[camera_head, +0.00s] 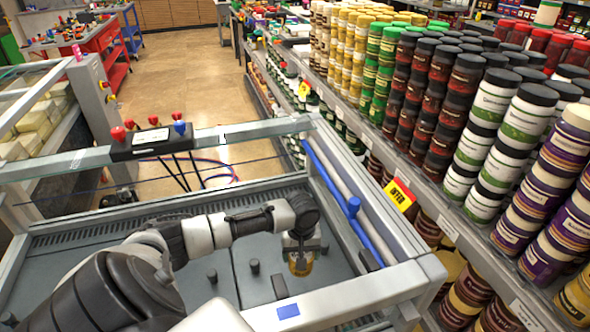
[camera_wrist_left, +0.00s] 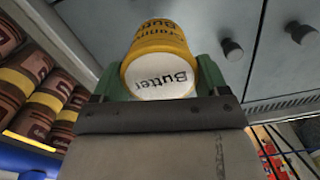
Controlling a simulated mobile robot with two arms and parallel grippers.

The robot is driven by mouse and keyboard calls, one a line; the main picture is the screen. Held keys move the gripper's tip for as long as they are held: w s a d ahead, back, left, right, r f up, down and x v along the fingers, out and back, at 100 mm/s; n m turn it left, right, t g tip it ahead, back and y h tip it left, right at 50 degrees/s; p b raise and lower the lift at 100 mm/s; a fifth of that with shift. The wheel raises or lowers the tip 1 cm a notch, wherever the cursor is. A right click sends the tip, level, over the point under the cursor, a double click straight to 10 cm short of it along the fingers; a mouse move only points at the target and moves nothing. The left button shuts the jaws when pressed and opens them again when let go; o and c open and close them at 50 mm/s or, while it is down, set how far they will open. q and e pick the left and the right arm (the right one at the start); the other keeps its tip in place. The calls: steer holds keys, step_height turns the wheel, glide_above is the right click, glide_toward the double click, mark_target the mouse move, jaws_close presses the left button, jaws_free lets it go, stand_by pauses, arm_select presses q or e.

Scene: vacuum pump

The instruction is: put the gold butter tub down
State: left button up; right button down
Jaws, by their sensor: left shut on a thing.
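The gold butter tub (camera_head: 301,264) shows below my left gripper (camera_head: 301,246) in the head view, over the grey deck of the framed machine (camera_head: 205,270). In the left wrist view the tub (camera_wrist_left: 172,58) has a white end with the word "Butter" toward the camera. The green fingers of my left gripper (camera_wrist_left: 162,82) are shut on its two sides. I cannot tell whether the tub touches the deck. My right gripper is not in view.
Dark knobs (camera_head: 254,266) stand up from the deck near the tub. The machine's front rail (camera_head: 345,300) and right side rail (camera_head: 385,235) edge the deck. A blue pipe (camera_head: 335,185) runs inside the right rail. Shelves of jars (camera_head: 492,115) stand to the right.

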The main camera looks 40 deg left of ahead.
arm_select(q)
steer(key=f, duration=0.4)
steer(key=shift+s+d+f, duration=0.25)
steer(key=shift+d, duration=0.05)
step_height(320, 180, down, 4)
steer(key=shift+w+a, duration=0.1)
steer(key=shift+f, duration=0.5)
steer(key=o, duration=0.8)
steer(key=shift+c, duration=0.2)
steer(key=shift+o, duration=1.7)
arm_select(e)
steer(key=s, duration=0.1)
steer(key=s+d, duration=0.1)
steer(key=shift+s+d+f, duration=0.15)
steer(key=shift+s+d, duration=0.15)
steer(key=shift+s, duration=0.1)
